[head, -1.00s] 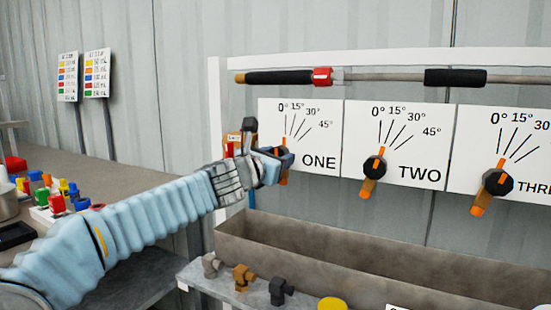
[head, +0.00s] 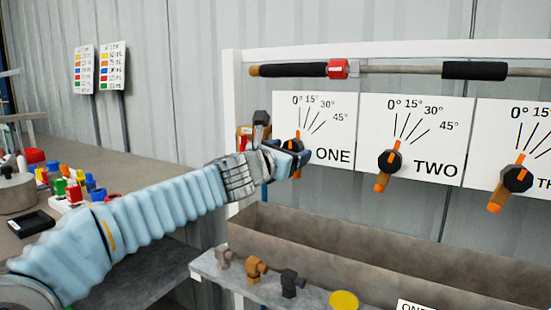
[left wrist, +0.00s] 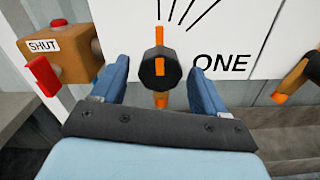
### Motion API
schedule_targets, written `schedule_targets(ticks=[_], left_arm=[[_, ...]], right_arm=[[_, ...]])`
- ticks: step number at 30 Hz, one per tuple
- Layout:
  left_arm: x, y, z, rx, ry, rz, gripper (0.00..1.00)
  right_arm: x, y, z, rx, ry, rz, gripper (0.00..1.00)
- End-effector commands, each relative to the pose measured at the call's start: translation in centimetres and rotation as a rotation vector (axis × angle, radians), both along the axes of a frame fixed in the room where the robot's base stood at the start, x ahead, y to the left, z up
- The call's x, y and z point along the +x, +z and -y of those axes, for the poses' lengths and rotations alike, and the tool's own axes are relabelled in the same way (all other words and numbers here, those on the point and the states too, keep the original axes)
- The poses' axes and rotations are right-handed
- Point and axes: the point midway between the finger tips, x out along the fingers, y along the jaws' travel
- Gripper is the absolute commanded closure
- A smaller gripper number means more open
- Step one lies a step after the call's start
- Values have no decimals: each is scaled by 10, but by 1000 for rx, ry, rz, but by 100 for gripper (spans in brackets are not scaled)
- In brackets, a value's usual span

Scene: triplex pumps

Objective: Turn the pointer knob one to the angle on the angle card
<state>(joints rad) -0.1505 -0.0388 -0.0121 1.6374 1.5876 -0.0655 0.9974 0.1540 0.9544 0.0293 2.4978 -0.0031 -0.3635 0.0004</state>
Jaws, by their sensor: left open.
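Knob one is a black knob with an orange pointer, on the white card marked ONE (head: 331,134). In the left wrist view knob one (left wrist: 160,68) shows clearly, its orange pointer upright and close to the leftmost line. My left gripper (head: 297,158) is at knob one in the head view and partly covers it. In the left wrist view my left gripper (left wrist: 160,82) is open, with one blue finger on each side of the knob and gaps between. The card lists 0°, 15°, 30° and 45°. The separate angle card is not identifiable. My right gripper is not in view.
Knob two (head: 390,163) and knob three (head: 517,179) are to the right. A brown box marked SHUT with a red handle (left wrist: 42,75) stands just left of my fingers. A long trough (head: 340,250) runs below. Fittings lie on the shelf (head: 225,275).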

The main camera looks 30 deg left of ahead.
Motion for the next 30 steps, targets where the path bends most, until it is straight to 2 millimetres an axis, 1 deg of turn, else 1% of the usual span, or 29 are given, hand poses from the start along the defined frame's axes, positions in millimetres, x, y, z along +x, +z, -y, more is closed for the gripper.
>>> schedule_targets(ticks=[5, 9, 12, 15, 18, 21, 30], left_arm=[[-41, 3, -4, 0, 0, 4, 27], [-76, 3, -6, 0, 0, 3, 27], [-97, 3, -8, -1, 1, 2, 27], [-113, 3, -9, -1, 1, 1, 27], [-122, 2, -10, -1, 1, 0, 27], [-126, 0, -10, -1, 1, -1, 27], [-127, -1, -10, -1, 1, -1, 27]], right_arm=[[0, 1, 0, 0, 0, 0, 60], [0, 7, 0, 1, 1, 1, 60], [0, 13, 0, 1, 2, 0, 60], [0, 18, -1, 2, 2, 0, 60], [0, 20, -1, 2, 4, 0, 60], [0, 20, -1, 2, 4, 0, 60], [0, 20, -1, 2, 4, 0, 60]])
